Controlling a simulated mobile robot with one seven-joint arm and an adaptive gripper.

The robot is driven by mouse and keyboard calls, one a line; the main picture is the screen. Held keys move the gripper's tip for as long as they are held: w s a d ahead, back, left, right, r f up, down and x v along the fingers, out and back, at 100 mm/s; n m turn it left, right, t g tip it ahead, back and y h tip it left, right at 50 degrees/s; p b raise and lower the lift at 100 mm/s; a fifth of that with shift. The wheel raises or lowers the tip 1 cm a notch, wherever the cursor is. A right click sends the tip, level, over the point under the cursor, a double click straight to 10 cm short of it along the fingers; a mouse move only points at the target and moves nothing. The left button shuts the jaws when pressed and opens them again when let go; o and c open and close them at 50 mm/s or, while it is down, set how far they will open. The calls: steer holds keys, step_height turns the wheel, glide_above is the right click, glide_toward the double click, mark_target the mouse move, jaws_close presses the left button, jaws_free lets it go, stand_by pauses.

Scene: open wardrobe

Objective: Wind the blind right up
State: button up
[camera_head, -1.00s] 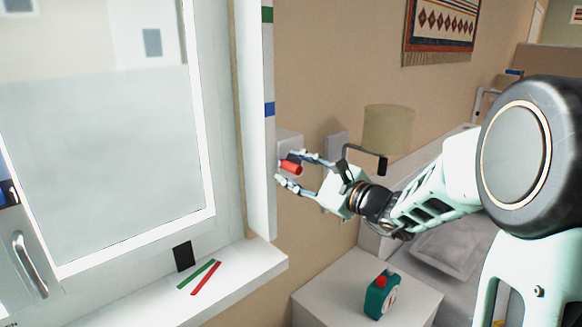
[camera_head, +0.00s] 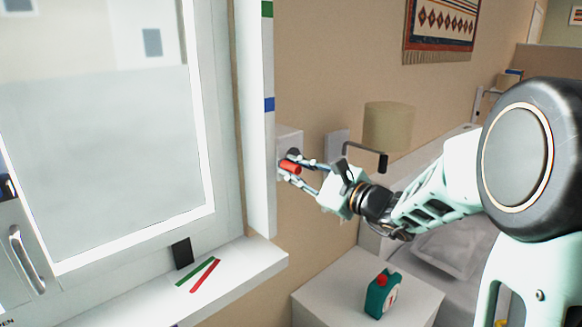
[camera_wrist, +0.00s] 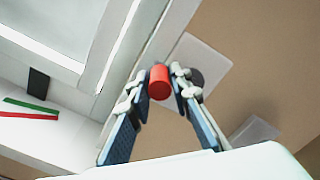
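A red crank knob (camera_head: 290,167) sticks out from a pale box (camera_head: 289,140) on the wall just right of the window frame. In the wrist view the red knob (camera_wrist: 159,82) sits between my two fingers. My gripper (camera_head: 295,168) has its fingers drawn in around the knob, one on each side. The fingers hide part of the crank behind it. The window pane (camera_head: 110,150) shows a lighter upper part and a grey lower part; I cannot tell the blind's edge there.
Green (camera_head: 267,9) and blue (camera_head: 269,104) marks are on the window's side post. The sill (camera_head: 240,262) holds a green and a red strip and a black piece. A green bottle (camera_head: 382,294) stands on a white cabinet (camera_head: 330,285) below my arm.

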steer(key=shift+f, duration=0.55)
steer(key=shift+w+d+f+b, duration=0.15)
steer(key=shift+w+f+b, duration=0.05)
steer(key=shift+f+b, duration=0.3)
steer(key=shift+w+d+f+b, duration=0.15)
steer(key=shift+f+b, duration=0.25)
steer(key=shift+b, duration=0.2)
steer(key=shift+w+d+f+b, duration=0.4)
steer(key=shift+f+b, duration=0.2)
steer(key=shift+b, duration=0.1)
